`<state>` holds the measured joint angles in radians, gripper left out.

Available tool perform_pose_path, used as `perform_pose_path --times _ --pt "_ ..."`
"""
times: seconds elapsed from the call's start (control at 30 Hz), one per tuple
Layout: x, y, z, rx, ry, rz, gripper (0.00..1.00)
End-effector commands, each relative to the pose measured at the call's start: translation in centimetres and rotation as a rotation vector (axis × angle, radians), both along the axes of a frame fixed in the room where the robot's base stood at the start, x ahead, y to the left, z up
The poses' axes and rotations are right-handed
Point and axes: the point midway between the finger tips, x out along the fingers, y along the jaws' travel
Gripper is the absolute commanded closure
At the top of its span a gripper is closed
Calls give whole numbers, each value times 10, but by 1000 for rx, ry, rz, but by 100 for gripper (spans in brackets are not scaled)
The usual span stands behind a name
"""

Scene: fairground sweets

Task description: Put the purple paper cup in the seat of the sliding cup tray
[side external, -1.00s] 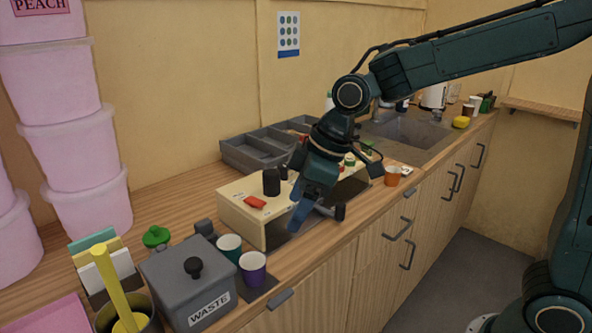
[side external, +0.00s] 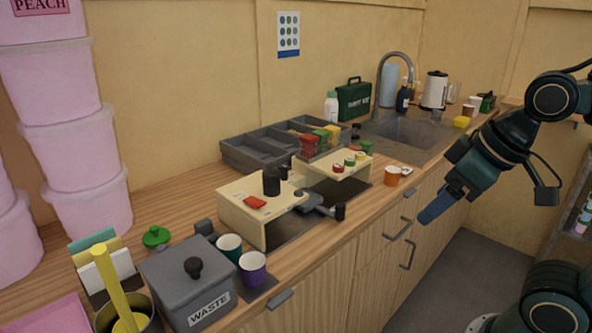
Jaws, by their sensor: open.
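The purple paper cup (side external: 252,269) stands upright at the counter's front edge, beside a teal cup (side external: 229,249). Both are on a dark mat (side external: 262,290) right of the grey waste box. A grey piece with a black knob (side external: 318,203) juts forward between two cream blocks and looks like the sliding cup tray; its seat is hard to make out from here. My gripper (side external: 432,212), with blue fingers, is open and empty. It hangs in front of the cabinets at the right, well away from the purple cup and the tray.
The lidded waste box (side external: 188,284) stands close left of the cups. The left cream block (side external: 240,218) carries a black cylinder (side external: 271,182) and a red item. An orange cup (side external: 392,176) stands near the front edge. A divided grey bin (side external: 250,158) stands behind.

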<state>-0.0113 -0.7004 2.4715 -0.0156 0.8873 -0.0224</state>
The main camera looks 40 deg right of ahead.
Motion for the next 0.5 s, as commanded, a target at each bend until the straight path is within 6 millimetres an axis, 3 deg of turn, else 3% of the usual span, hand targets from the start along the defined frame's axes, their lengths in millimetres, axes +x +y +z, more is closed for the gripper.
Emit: perform_pose_path --times 0.17,0.5 --pt "-12 -5 -3 7 -8 -44 31" --pt "-13 -5 -4 8 -8 -48 26"
